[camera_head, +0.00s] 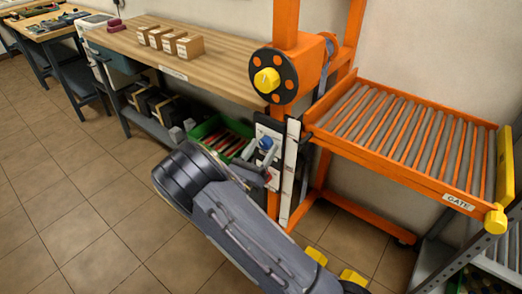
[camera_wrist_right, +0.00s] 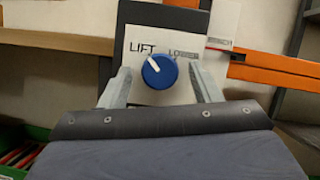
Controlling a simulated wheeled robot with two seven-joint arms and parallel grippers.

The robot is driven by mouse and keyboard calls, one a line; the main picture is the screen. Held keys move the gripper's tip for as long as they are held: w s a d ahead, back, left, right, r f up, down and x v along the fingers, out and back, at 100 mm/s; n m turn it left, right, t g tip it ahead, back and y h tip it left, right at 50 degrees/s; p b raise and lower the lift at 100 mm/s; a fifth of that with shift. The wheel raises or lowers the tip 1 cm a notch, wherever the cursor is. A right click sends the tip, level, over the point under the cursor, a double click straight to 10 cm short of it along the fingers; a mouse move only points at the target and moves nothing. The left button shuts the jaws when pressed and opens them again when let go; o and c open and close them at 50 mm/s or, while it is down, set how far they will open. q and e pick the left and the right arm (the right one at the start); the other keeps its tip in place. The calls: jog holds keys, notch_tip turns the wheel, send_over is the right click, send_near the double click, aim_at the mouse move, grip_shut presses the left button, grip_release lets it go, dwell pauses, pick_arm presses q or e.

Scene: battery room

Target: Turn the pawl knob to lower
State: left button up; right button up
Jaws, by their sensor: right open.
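The pawl knob (camera_wrist_right: 160,73) is a round blue dial on a white plate (camera_wrist_right: 188,40) marked LIFT at the left and LOWER at the right. Its white pointer slants up and left, toward LIFT. In the head view the blue knob (camera_head: 266,143) shows on the orange lift's post, just past my right gripper (camera_head: 260,165). In the right wrist view my right gripper (camera_wrist_right: 159,69) is open, with one finger on each side of the knob. Gaps show between both fingers and the knob. My left gripper is not in view.
Above the knob is a black disc with a yellow hub (camera_head: 267,80). A roller tray (camera_head: 410,140) marked GATE extends right. A wooden bench (camera_head: 190,65) with small boxes stands behind left, and a green bin (camera_head: 206,127) sits below it. Floor at left is clear.

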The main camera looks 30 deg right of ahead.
jog(key=shift+c, duration=0.3)
jog(key=c, duration=0.9)
